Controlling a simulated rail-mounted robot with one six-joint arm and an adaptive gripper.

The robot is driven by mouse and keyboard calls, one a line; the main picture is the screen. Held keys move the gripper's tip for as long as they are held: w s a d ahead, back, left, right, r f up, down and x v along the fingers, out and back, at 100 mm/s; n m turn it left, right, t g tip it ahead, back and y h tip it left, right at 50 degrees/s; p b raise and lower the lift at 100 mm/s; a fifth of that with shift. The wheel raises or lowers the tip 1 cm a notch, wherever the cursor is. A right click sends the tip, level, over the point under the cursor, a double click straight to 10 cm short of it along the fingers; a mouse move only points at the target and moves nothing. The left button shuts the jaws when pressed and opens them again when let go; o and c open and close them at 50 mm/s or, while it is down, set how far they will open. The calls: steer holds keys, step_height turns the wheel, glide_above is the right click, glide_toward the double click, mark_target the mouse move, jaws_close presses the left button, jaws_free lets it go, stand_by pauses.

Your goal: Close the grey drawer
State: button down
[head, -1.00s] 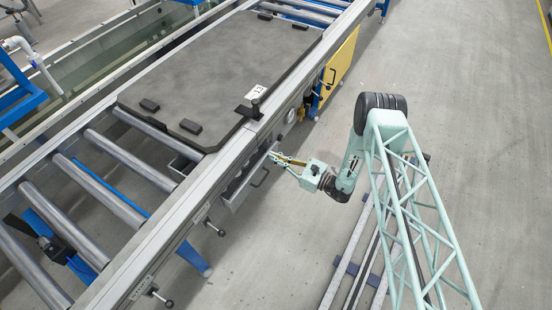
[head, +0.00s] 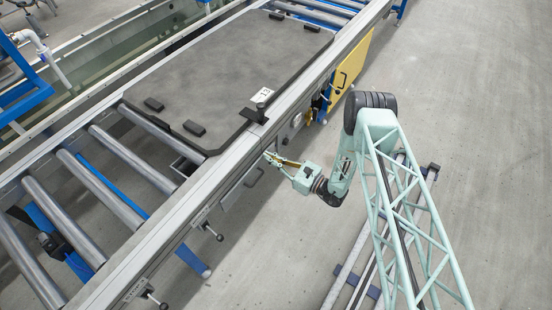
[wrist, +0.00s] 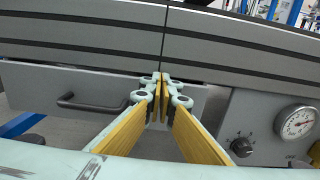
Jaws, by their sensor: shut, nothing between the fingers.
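The grey drawer (head: 238,190) sits under the side rail of the conveyor in the head view, and its front looks about level with the rail side. No open inside shows. In the wrist view its grey front (wrist: 50,84) carries a black bar handle (wrist: 95,104). My gripper (head: 267,156) is shut and empty, with its tips at the drawer front's right end. In the wrist view my gripper (wrist: 163,80) has its yellow-sided fingers together, right of the handle. I cannot tell whether the tips touch the front.
A panel with a gauge (wrist: 295,122) and a black knob (wrist: 242,146) is right of the drawer. A dark pallet (head: 225,80) lies on the rollers above. A yellow panel (head: 350,70) stands farther along. The floor beside the conveyor is mostly clear.

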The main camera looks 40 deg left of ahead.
steer(key=shift+a, duration=0.3)
stand_by(0.4)
steer(key=d+p, duration=0.2)
steer(key=d, duration=1.2)
steer(key=shift+w, duration=0.15)
stand_by(0.6)
